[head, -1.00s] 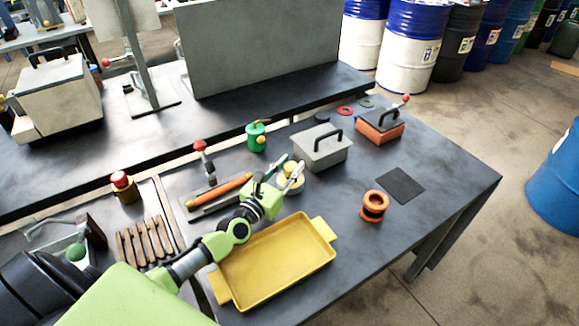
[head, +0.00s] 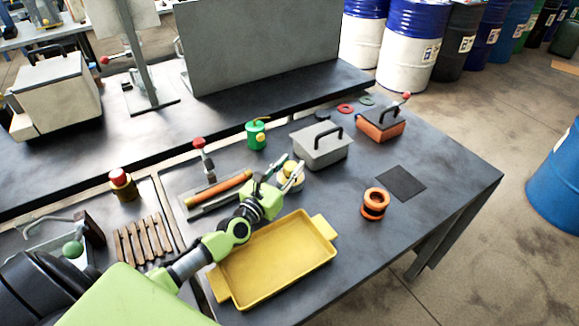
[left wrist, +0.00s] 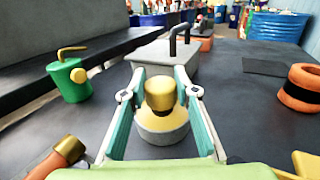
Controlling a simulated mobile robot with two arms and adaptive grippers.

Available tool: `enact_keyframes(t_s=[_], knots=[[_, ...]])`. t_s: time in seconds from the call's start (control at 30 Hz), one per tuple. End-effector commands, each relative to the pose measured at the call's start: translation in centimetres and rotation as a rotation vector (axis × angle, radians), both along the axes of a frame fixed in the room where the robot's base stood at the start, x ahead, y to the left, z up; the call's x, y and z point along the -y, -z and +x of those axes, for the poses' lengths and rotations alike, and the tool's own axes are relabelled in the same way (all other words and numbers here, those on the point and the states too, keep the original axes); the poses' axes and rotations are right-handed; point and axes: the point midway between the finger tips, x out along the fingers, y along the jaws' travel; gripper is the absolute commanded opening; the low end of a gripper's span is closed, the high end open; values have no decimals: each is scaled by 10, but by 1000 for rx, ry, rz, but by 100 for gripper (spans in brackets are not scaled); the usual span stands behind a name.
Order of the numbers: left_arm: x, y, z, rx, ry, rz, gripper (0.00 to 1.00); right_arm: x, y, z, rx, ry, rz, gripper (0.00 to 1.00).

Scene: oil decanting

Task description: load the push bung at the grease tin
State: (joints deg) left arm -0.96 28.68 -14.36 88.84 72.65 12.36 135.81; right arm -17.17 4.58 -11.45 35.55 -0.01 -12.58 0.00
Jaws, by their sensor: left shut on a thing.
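The grease tin (left wrist: 163,132) is a short round grey tin with pale yellow content, standing on the dark bench. In the head view the tin (head: 290,183) is partly hidden by my gripper. I cannot tell whether the bung touches the grease. In the head view my left gripper (head: 291,170) reaches in over the tin. My right gripper is not in view.
A yellow tray (head: 275,262) lies in front of the arm. A grey lidded box (head: 322,149) stands just behind the tin, a green oil can (head: 256,135) behind left. An orange ring-shaped piece (head: 375,204) and a dark mat (head: 401,183) are to the right, with bare bench between.

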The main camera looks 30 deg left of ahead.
Motion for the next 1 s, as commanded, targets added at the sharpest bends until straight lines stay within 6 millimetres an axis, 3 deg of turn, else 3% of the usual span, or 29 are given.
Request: enact_keyframes(t_s=[0.6,1.0], knots=[[0,1,-1,-4,1,0,10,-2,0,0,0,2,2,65],[0,-30,0,-1,0,-1,10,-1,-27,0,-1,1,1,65]])
